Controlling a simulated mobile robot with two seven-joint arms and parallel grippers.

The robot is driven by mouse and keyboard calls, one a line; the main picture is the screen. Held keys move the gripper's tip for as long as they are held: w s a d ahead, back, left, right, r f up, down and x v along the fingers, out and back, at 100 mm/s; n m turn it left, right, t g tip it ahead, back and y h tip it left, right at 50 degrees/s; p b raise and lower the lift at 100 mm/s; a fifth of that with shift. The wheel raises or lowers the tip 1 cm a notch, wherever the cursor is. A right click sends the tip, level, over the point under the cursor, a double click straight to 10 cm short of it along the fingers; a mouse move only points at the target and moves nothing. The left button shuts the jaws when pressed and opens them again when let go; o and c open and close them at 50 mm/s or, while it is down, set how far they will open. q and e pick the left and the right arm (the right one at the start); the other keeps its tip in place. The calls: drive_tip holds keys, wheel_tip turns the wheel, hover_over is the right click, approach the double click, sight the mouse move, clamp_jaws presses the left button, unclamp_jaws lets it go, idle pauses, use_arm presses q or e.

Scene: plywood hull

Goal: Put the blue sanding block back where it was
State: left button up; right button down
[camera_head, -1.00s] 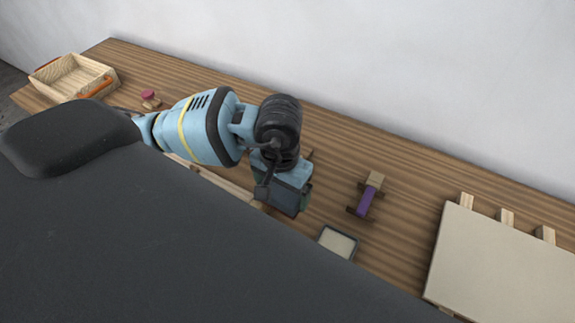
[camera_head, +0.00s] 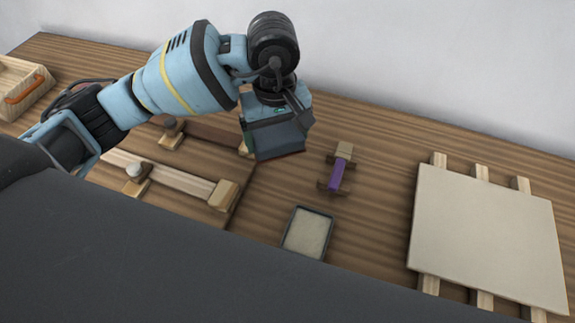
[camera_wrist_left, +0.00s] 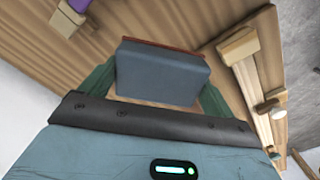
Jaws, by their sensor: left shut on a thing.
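The blue sanding block (camera_head: 277,142), a blue-grey block with a reddish-brown face, is held in my left gripper (camera_head: 273,128). In the left wrist view the block (camera_wrist_left: 162,76) sits between the two dark green fingers of the gripper (camera_wrist_left: 158,88), shut on its sides. The head view shows it above the bench, left of the purple-handled tool; its height over the wood is hard to tell. My right gripper is in neither view.
A plank bench (camera_head: 385,140) runs along a white wall. Wooden clamps (camera_head: 185,178) lie left of the gripper. A purple-handled wooden tool (camera_head: 336,176) and a shallow dark-rimmed tray (camera_head: 306,233) lie right of it. A pale panel (camera_head: 488,232) rests on battens. A crate (camera_head: 22,82) stands far left.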

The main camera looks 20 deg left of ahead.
use_arm(q)
drive_tip(key=shift+w+d+r+n, duration=0.5)
drive_tip(key=shift+w+d+n, duration=0.05)
drive_tip(key=shift+n, duration=0.05)
drive_tip(key=shift+w+r, duration=0.1)
hover_over(285, 168)
wheel_tip(285, 168, down, 6)
drive_tip(key=shift+r, duration=0.1)
drive_tip(key=shift+f, duration=0.6)
wheel_tip(285, 168, down, 3)
drive_tip(key=shift+r, duration=0.1)
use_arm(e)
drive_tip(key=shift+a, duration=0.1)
use_arm(q)
drive_tip(key=shift+f, duration=0.25)
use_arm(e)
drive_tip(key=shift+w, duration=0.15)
